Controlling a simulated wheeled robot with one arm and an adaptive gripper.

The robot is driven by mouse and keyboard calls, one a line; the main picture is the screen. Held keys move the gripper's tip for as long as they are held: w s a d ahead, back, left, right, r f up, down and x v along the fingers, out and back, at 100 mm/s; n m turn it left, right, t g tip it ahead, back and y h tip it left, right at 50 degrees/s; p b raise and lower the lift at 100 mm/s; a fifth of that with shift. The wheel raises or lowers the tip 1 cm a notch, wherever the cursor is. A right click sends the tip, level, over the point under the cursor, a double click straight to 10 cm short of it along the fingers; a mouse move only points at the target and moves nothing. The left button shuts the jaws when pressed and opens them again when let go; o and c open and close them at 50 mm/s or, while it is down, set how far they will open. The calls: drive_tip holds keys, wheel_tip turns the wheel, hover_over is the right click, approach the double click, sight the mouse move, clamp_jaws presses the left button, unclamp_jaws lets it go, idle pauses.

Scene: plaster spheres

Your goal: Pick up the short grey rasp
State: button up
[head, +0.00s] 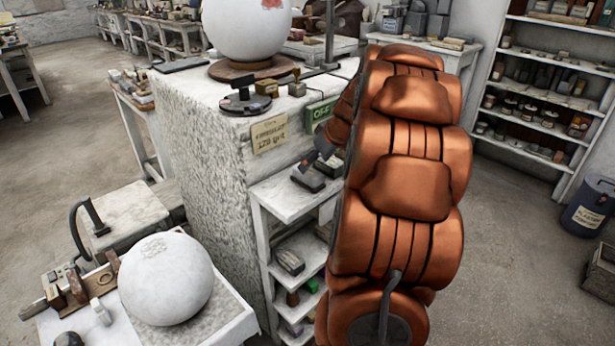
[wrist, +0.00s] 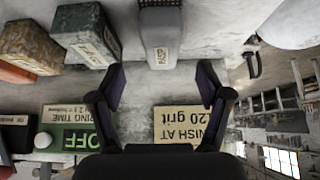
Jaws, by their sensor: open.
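The grey rasp (wrist: 160,40), a short block with a pale label reading RASP, lies on a white shelf top, at the top centre of the wrist view. In the head view a small dark grey block (head: 308,181) on the white shelf (head: 285,203) appears to be the same rasp. My gripper (wrist: 158,88) is open and empty, its two dark fingers spread to either side below the rasp in the picture. In the head view my gripper (head: 318,160) is just above the rasp, partly hidden by my arm. I see no contact.
Two speckled blocks (wrist: 85,32) lie left of the rasp in the wrist view. The plaster pedestal (head: 205,125) stands behind the shelf, with a paper note (head: 269,134) and a green sign (head: 320,112). A white sphere (head: 166,278) sits at lower left.

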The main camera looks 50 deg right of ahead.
sight(310, 171)
drive_tip(key=shift+s+p+x, duration=0.2)
drive_tip(key=shift+p+x, duration=0.75)
drive_tip(key=shift+x, duration=2.05)
drive_tip(key=shift+a+f, duration=0.1)
drive_tip(key=shift+f, duration=0.05)
clamp_jaws()
